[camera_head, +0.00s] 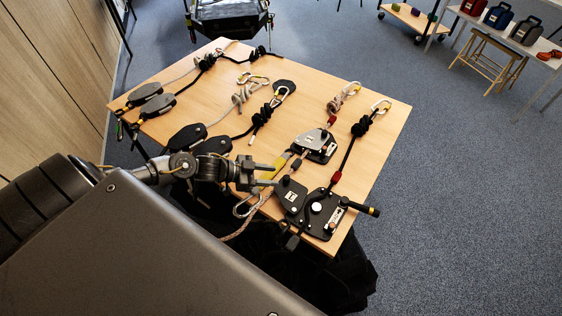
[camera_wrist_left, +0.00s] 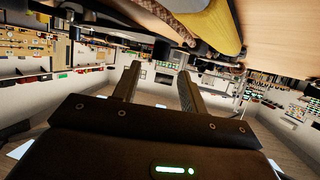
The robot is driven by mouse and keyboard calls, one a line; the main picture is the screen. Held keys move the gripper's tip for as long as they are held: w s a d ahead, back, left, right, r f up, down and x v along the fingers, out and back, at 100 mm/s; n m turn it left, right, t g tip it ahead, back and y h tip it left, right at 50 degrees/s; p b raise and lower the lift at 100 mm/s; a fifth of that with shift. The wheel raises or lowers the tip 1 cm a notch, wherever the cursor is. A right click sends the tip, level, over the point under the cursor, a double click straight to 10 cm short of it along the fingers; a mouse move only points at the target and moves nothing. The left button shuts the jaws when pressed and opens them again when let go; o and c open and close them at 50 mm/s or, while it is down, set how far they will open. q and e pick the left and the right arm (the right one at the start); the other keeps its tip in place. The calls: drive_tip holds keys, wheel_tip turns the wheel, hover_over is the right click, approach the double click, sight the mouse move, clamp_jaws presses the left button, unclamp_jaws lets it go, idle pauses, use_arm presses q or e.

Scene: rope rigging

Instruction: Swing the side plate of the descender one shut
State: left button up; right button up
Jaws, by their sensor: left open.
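The near descender (camera_head: 325,215), a black body with a round silver bolt and a black handle, lies by the table's near right edge. A black plate (camera_head: 290,194) with a white label sits at its left, apparently its side plate swung out; the hinge is hard to make out. My left gripper (camera_head: 276,176) is just up and left of that plate, its fingers parted and pointing right with nothing between them. In the left wrist view the two fingers (camera_wrist_left: 158,82) are also apart and empty. My right gripper is not in view.
A second descender (camera_head: 317,146), grey and black, lies farther back, with a yellow piece (camera_head: 281,161) near my gripper. A pinkish rope (camera_head: 253,213) hangs over the near edge. Knotted ropes, carabiners and pulleys cover the rest of the wooden table (camera_head: 376,150); its right strip is bare.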

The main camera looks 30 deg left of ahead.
use_arm(q)
drive_tip(key=shift+v, duration=2.3)
drive_tip(key=shift+c, duration=0.4)
